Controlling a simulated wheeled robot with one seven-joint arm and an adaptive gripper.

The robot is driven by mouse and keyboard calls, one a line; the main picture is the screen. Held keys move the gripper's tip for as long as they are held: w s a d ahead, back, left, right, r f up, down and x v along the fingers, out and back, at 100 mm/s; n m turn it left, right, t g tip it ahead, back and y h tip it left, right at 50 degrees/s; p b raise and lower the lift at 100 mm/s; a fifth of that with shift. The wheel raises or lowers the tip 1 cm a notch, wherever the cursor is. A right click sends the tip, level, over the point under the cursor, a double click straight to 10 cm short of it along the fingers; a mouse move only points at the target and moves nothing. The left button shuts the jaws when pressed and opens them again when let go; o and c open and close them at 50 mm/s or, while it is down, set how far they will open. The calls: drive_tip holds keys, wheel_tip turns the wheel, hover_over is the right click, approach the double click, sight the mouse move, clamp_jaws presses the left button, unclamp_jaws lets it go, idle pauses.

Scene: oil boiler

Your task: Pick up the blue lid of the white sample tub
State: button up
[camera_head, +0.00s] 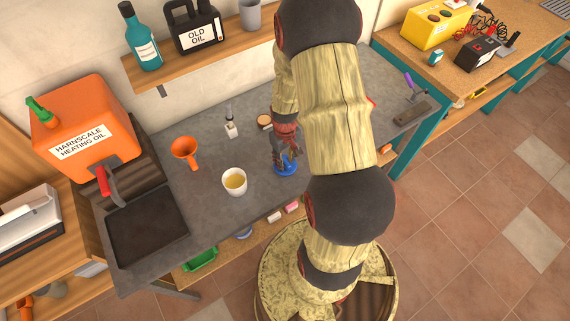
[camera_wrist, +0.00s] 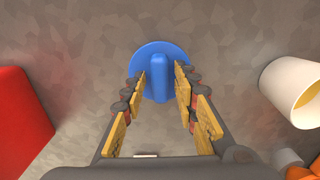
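The blue lid (camera_head: 288,170) lies on the grey table below my gripper (camera_head: 286,152). In the wrist view the lid (camera_wrist: 158,52) is a round disc with a raised bar across its middle. My gripper (camera_wrist: 160,82) is open, with one finger on each side of the bar and a gap showing on both sides. I cannot tell how far above the lid the fingertips are. The white sample tub (camera_head: 234,184) stands open to the left of the lid with yellowish liquid in it. A white cup-like rim, probably the tub (camera_wrist: 291,92), shows at the wrist view's right.
An orange funnel (camera_head: 185,150), a small white bottle (camera_head: 231,130) and a dark tray (camera_head: 147,225) are on the table. An orange heating oil tank (camera_head: 85,125) stands at left. A red object (camera_wrist: 20,120) fills the wrist view's left edge. My arm hides part of the table.

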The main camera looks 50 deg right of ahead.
drive_tip(key=c, duration=0.6)
clamp_jaws()
drive_tip(key=shift+r, duration=0.1)
